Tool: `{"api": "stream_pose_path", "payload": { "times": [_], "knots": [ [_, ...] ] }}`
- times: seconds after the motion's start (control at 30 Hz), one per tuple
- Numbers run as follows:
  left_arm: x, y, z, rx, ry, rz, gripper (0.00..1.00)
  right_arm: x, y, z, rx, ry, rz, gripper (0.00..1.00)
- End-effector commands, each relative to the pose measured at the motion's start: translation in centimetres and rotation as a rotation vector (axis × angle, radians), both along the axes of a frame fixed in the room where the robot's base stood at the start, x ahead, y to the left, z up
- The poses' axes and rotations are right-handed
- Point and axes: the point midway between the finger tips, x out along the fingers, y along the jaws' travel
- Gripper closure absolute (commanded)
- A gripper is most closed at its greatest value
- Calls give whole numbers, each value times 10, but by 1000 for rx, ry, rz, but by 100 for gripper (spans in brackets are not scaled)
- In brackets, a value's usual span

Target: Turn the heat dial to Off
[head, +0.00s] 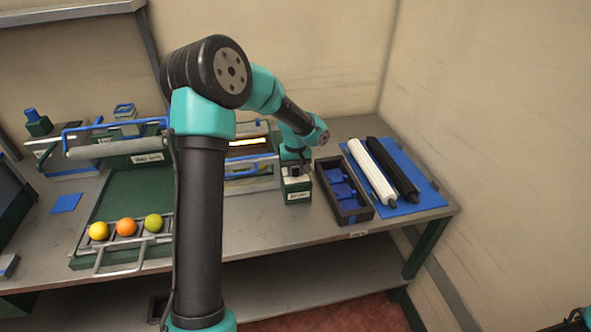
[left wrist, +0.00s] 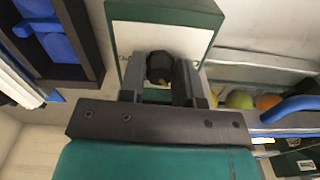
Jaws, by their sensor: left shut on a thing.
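The heat dial is a dark faceted knob (left wrist: 160,67) on the white face of a small green box (left wrist: 168,12). In the head view this box (head: 297,197) stands near the front edge of the bench, with a white label on its front. My left gripper (head: 296,172) reaches down over it. In the left wrist view the gripper (left wrist: 161,82) is shut on the knob, one finger on each side. The knob is mostly hidden in the head view. I cannot read any setting marks or tell where the dial points. My right gripper is out of view.
A dark tray (head: 327,181) with blue parts sits just right of the box. Beyond it, a white roller (head: 372,170) and a black roller (head: 393,168) lie on a blue mat (head: 428,192).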

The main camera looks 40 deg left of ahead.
Motion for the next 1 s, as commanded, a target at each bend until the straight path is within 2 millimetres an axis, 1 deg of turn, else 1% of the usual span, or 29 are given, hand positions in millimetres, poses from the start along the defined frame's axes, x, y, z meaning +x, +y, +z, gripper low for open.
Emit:
{"api": "stream_pose_path", "payload": {
  "times": [0.7,1.0],
  "knots": [
    [0,0,1,0,-1,664,93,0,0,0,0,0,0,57],
    [0,0,1,0,-1,832,93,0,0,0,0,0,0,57]
  ]
}}
